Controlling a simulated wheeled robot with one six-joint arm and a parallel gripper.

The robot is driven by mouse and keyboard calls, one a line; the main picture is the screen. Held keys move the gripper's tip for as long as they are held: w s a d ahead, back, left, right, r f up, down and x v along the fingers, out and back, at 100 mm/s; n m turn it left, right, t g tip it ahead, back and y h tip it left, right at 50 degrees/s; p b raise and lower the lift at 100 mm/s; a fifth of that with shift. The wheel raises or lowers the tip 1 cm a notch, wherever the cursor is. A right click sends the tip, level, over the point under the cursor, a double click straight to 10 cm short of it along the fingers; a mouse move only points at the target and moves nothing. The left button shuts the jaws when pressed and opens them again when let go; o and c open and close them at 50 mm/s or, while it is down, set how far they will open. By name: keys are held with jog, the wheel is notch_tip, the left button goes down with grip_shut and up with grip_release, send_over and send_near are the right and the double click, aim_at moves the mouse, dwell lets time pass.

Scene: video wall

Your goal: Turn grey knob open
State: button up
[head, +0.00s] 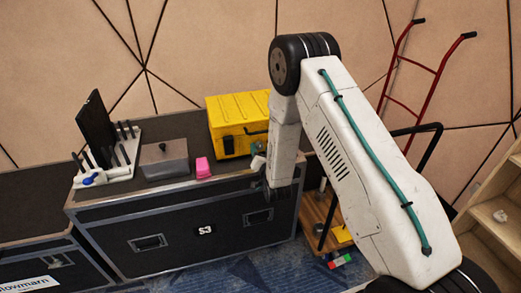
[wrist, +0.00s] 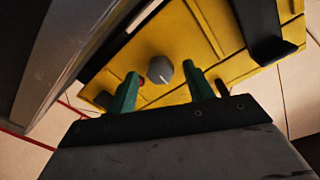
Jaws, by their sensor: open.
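The grey knob (wrist: 160,69) sits on the face of the yellow box (wrist: 205,40) in the wrist view, with a pale line marked on it. A small red spot shows just left of the knob. My gripper (wrist: 161,76) is open, its two green fingers apart, one on each side of the knob in the picture. I cannot tell whether they touch it. In the head view the yellow box (head: 238,106) stands on the black case, and my arm reaches down at its right side. The knob cannot be made out there.
The black flight case (head: 112,247) also carries a grey lidded box (head: 164,160), a pink block (head: 203,168) and a white rack (head: 122,165) with dark upright pieces. A red hand truck (head: 412,80) leans at the wall. Wooden shelves (head: 497,212) stand at the right.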

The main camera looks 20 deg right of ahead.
jog(key=shift+w, duration=0.5)
jog(key=c, duration=1)
jog(key=shift+o, duration=0.2)
